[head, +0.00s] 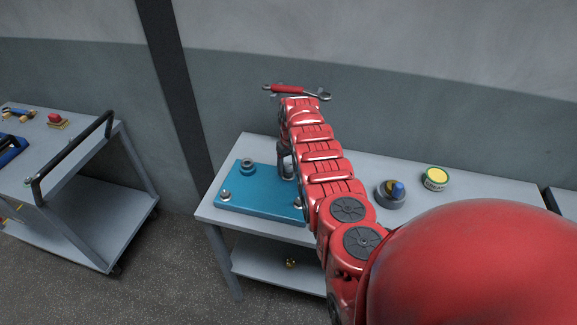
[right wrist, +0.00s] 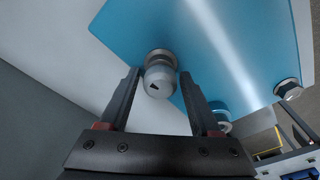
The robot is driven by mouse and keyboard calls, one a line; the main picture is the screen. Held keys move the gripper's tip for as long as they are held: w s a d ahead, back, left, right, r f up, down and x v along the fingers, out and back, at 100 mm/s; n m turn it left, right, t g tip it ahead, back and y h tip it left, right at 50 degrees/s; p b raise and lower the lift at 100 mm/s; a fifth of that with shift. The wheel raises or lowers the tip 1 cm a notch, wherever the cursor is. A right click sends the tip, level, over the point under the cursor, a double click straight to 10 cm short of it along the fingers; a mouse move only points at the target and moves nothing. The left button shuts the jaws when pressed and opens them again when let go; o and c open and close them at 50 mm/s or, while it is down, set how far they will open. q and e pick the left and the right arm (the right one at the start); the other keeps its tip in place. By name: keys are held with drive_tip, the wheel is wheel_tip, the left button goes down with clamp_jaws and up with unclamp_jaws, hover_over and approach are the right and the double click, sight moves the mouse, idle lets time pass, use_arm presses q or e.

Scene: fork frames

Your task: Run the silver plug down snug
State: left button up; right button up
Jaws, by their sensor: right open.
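A silver plug (right wrist: 158,80) with a small dark recess in its end stands at the blue plate (right wrist: 130,25) in the right wrist view. My right gripper (right wrist: 165,88) is open, with one dark finger on each side of the plug and gaps between. In the head view the right gripper (head: 286,165) points down at the back right of the blue plate (head: 255,190), and the plug there is hidden. Whether the plug sits fully down, I cannot tell. My left gripper is out of view.
Other fittings stand on the plate: a grey one (head: 247,166) at the back and silver ones at front left (head: 226,196) and front right (head: 298,201). A dark round holder (head: 390,197) and a yellow-lidded tin (head: 436,178) stand to the right. A cart (head: 85,160) is at left.

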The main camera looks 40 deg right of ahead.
drive_tip(key=c, duration=0.7)
drive_tip(key=shift+w+a+m, duration=0.1)
drive_tip(key=shift+a+m, duration=0.05)
drive_tip(key=shift+m, duration=0.35)
drive_tip(key=shift+c, duration=0.2)
drive_tip(key=m, duration=0.6)
drive_tip(key=shift+f+h, duration=0.1)
drive_tip(key=shift+h, duration=0.3)
drive_tip(key=o, duration=0.7)
drive_tip(key=shift+o, duration=0.2)
